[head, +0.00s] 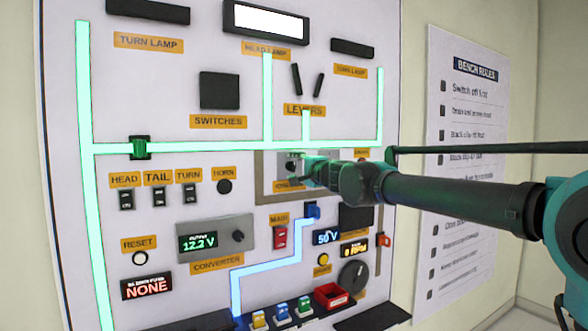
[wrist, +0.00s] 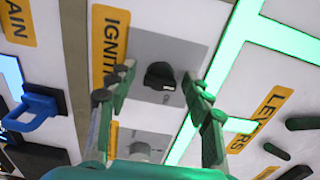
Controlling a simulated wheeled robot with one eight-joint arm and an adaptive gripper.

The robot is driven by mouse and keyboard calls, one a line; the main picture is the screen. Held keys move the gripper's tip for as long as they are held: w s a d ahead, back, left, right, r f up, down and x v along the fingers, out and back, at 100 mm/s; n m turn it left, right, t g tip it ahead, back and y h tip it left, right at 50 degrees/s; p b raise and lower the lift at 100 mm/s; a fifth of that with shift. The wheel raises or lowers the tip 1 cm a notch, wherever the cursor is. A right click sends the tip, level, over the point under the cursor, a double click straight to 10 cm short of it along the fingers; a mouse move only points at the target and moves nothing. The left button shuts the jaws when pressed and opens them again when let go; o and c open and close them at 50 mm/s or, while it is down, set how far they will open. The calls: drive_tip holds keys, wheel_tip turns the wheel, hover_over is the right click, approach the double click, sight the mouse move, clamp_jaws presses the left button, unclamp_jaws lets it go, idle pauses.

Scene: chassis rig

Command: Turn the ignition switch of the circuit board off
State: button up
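The ignition switch is a round black knob (wrist: 160,77) on a grey plate (wrist: 172,50), beside the yellow ignition label (wrist: 108,45) in the wrist view. A small light mark shows on the knob. In the head view the ignition knob (head: 291,166) is at the middle of the circuit board, partly beside my gripper (head: 318,170). In the wrist view my gripper (wrist: 160,92) is open, with one finger on each side of the knob. A gap shows between the fingers and the knob; whether they touch cannot be told.
A second knob (wrist: 140,150) is close by on another grey plate. A blue lever (wrist: 35,108) and black levers (wrist: 300,124) stick out nearby. Green strips (head: 230,147) and a blue strip (head: 265,262) glow on the board. The converter display (head: 198,242) reads 12.2 V.

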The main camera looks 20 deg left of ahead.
drive_tip(key=v, duration=1.2)
idle(0.3)
drive_tip(key=s+d+f+n+g+h, duration=0.1)
drive_tip(key=s+d+f+n+h, duration=0.15)
drive_tip(key=d+f, duration=0.7)
drive_tip(key=s+d+f+n+g+h, duration=0.1)
drive_tip(key=d+f+n+g+h, duration=0.3)
drive_tip(key=f, duration=1)
drive_tip(key=s+d+f+n+t, duration=0.1)
drive_tip(key=s+d+f+n, duration=0.1)
drive_tip(key=d+f, duration=0.75)
drive_tip(key=s+d+f+g+h, duration=0.1)
drive_tip(key=s+d+f+h, duration=0.2)
drive_tip(key=s+d+f, duration=0.4)
drive_tip(key=s+d+f+g+h, duration=0.2)
drive_tip(key=s+d+f+h, duration=0.2)
drive_tip(key=s+d+f, duration=0.4)
drive_tip(key=d+f, duration=0.4)
drive_tip(key=f, duration=0.1)
drive_tip(key=shift+d, duration=0.25)
